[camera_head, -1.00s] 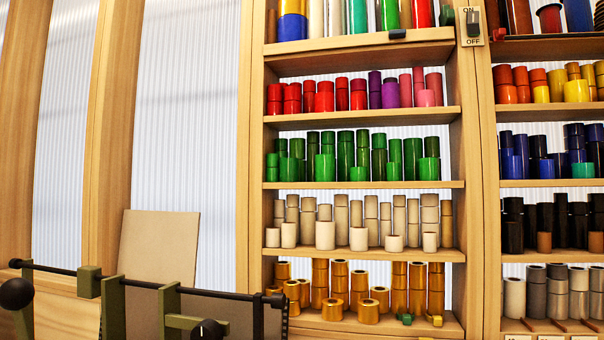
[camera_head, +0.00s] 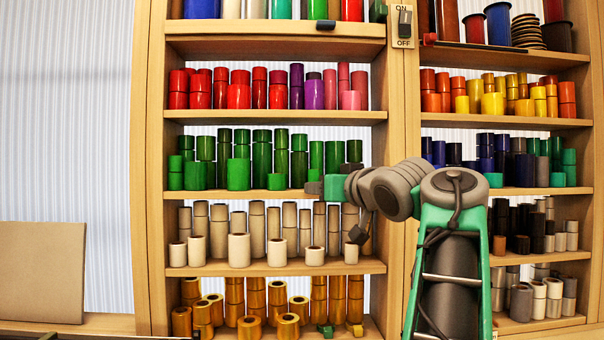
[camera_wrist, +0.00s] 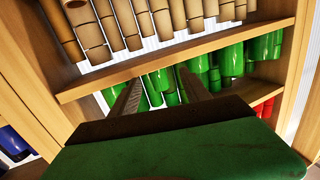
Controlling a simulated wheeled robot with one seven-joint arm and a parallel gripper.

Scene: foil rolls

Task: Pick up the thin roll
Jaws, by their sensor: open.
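Rolls stand in colour rows on the shelves, and I cannot tell which one is the thin roll. In the head view, green rolls (camera_head: 262,158) stand just behind and left of my gripper (camera_head: 312,187), which is at the right part of their shelf edge. In the wrist view, the two fingers of my gripper (camera_wrist: 159,76) are apart, pointing at green rolls (camera_wrist: 160,82) with the shelf board across their tips. The gap between them looks empty. I cannot tell if a fingertip touches anything.
Beige rolls (camera_head: 257,228) stand on the shelf below, gold rolls (camera_head: 289,326) under them, and red rolls (camera_head: 238,92) above. A wooden post (camera_head: 400,110) separates this bay from the right one.

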